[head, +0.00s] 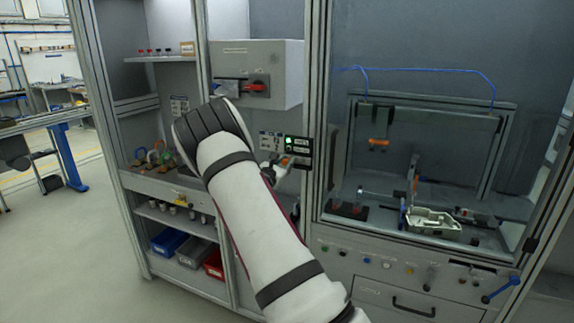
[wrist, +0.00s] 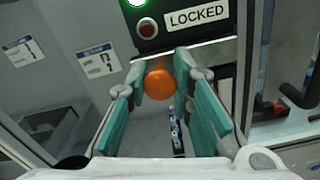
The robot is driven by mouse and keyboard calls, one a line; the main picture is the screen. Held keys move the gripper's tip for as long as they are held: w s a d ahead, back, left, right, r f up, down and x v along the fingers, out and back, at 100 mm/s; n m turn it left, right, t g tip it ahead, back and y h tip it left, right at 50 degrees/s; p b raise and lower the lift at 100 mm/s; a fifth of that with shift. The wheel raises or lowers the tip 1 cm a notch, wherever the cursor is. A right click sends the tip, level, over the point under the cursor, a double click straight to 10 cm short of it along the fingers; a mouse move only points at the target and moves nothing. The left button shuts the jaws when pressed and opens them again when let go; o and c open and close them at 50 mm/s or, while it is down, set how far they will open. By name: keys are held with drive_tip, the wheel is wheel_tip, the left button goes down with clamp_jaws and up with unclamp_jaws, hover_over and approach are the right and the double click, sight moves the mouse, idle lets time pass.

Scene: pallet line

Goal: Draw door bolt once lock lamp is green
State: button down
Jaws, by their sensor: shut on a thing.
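The lock panel (head: 299,150) is a black plate on the cell's door post. Its green lamp (head: 289,142) glows bright, and the lamp's lower edge (wrist: 137,3) shows at the top of the wrist view. Below it, the red lamp (wrist: 147,28) beside the LOCKED label (wrist: 197,15) looks dark. The door bolt's orange knob (wrist: 159,84) lies under the panel. My gripper (wrist: 162,80) is shut on the knob, with a teal-padded finger on each side. In the head view my gripper (head: 276,168) is partly hidden by my wrist.
A grey box with a red rotary switch (head: 256,87) is above my wrist. Shelves with padlocks (head: 158,158) and bins (head: 169,241) stand at left. Behind the glass at right is a fixture with a metal part (head: 433,222). A blue-handled lever (head: 502,290) sticks out low right.

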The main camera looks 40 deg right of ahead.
drive_tip(key=c, duration=1.4)
unclamp_jaws()
drive_tip(key=shift+w+a, duration=0.1)
drive_tip(key=shift+w, duration=0.15)
drive_tip(key=v, duration=1.2)
